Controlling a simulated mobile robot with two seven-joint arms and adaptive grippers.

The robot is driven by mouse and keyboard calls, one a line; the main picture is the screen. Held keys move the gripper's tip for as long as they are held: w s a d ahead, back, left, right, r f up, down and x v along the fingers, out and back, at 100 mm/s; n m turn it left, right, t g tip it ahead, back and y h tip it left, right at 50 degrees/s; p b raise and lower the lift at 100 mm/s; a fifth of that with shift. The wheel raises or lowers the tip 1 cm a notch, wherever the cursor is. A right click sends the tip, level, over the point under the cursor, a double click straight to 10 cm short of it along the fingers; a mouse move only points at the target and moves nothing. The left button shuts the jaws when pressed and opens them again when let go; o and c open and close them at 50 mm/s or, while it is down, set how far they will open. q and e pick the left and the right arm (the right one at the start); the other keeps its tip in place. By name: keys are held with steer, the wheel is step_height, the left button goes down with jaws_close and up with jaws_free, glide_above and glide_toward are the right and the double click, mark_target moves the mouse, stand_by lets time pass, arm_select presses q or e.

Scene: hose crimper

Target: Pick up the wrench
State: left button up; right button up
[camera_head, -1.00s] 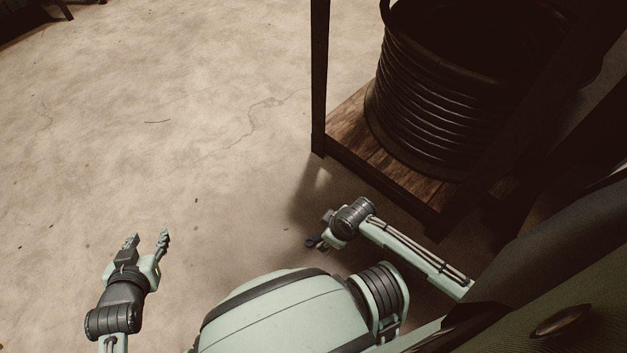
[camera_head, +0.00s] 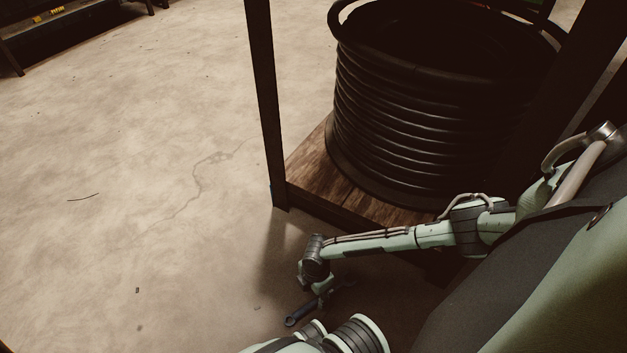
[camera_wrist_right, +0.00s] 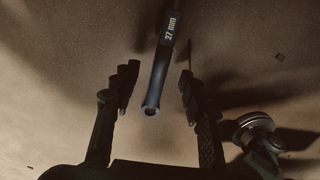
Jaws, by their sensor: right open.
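The wrench (camera_head: 300,314) is a dark blue-grey bar with a ring end, low in the head view beside my right gripper (camera_head: 324,291). In the right wrist view the wrench (camera_wrist_right: 165,65) runs down from the top edge and bears a "27 mm" label. Its ring end lies between the two spread fingers of my right gripper (camera_wrist_right: 157,78), with a gap visible on each side. The far end is cut off by the top of that view. I cannot tell how high it is above the floor. My left gripper is not in view.
A large black hose coil (camera_head: 420,115) stands on a wooden platform (camera_head: 315,172) beyond my right arm. A dark upright post (camera_head: 265,100) rises at the platform's corner. A dark bench (camera_head: 75,32) is at the top left. The concrete floor (camera_head: 130,150) on the left is open.

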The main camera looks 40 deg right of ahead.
mark_target(316, 301)
step_height(316, 301, down, 4)
steer(key=shift+s+f+b, duration=0.1)
steer(key=shift+b, duration=0.8)
steer(key=shift+c, duration=0.6)
jaws_close()
